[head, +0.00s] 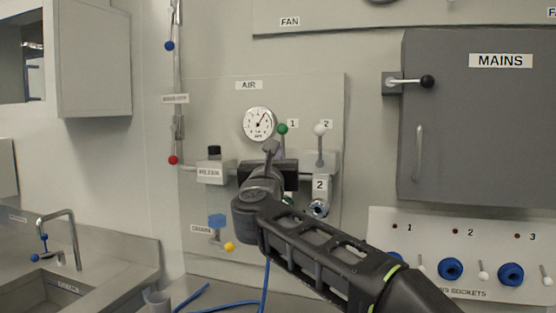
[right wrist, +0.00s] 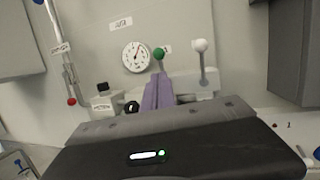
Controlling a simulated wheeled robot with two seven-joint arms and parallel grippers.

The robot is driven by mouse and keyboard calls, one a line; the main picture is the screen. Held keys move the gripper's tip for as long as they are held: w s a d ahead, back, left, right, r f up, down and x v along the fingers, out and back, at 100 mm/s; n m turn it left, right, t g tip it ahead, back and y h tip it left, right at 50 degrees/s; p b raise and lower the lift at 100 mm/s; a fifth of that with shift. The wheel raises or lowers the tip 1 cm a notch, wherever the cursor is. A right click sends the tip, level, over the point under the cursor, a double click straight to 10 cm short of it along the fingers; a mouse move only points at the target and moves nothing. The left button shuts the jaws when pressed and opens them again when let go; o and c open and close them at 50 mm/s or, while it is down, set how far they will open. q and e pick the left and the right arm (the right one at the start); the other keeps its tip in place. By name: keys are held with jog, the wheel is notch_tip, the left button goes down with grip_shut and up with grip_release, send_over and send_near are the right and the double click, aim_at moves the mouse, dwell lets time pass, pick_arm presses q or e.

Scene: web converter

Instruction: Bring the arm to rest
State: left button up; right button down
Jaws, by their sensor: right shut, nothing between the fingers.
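My right arm comes in from the lower right of the head view. Its gripper (head: 271,149) is raised in front of the AIR panel (head: 215,120), just below and left of the green knob (head: 282,129). In the right wrist view the fingers (right wrist: 159,82) are together, with nothing between them, and point towards the green knob (right wrist: 158,54). I cannot tell whether the fingertips touch the knob. The gripper and wrist hide part of the valve block behind them. My left gripper is not in view.
A gauge (head: 258,124) and a white knob (head: 320,129) are close to the gripper. A grey MAINS cabinet (head: 470,130) with a black-knobbed lever (head: 427,81) is at right, above several sockets (head: 451,268). A sink (head: 60,290) and tap are at lower left. A blue hose (head: 265,285) hangs below the gripper.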

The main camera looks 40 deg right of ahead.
jog(key=shift+v, duration=1.05)
